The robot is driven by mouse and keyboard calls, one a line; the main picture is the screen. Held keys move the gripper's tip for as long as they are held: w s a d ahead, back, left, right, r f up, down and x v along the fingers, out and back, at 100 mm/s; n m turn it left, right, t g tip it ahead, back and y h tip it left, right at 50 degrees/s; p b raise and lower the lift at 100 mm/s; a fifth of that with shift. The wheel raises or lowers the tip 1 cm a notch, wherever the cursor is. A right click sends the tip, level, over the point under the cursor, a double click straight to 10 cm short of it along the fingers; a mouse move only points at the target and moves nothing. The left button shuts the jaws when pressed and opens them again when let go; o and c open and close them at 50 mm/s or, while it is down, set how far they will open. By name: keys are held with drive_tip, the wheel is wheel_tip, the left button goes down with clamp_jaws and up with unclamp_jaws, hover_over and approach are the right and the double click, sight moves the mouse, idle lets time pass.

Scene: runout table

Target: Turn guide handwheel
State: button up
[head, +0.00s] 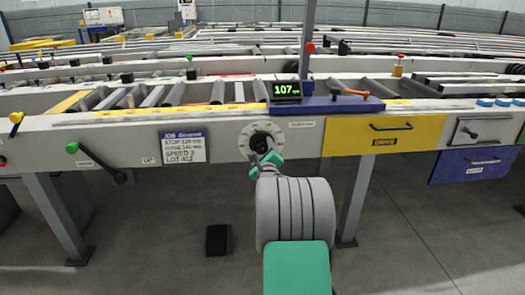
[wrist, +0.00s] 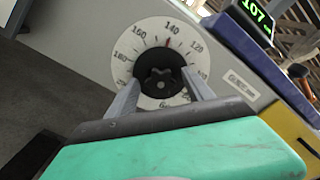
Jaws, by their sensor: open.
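The guide handwheel, a black lobed knob (wrist: 160,82), sits at the centre of a round white dial (wrist: 128,48) on the table's front face. The dial carries numbers such as 120, 140 and 160, and a red pointer shows near 140. In the head view the dial (head: 246,134) is partly covered by my gripper (head: 267,153). In the wrist view my gripper (wrist: 162,84) is open, with one finger to each side of the knob. Whether the fingers touch it I cannot tell. A green-lit display (head: 286,90) above reads 107.
A job card (head: 183,147) left of the dial has small, partly legible text. A green-knobbed lever (head: 95,160) is further left. A yellow drawer (head: 345,137) is to the right. An orange-handled tool (head: 350,92) lies on the blue ledge (head: 325,105). A black block (head: 218,240) is on the floor.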

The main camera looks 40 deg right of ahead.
drive_tip(key=p+v, duration=0.2)
drive_tip(key=v, duration=0.5)
drive_tip(key=shift+s+a, duration=0.25)
drive_tip(key=shift+s, duration=0.1)
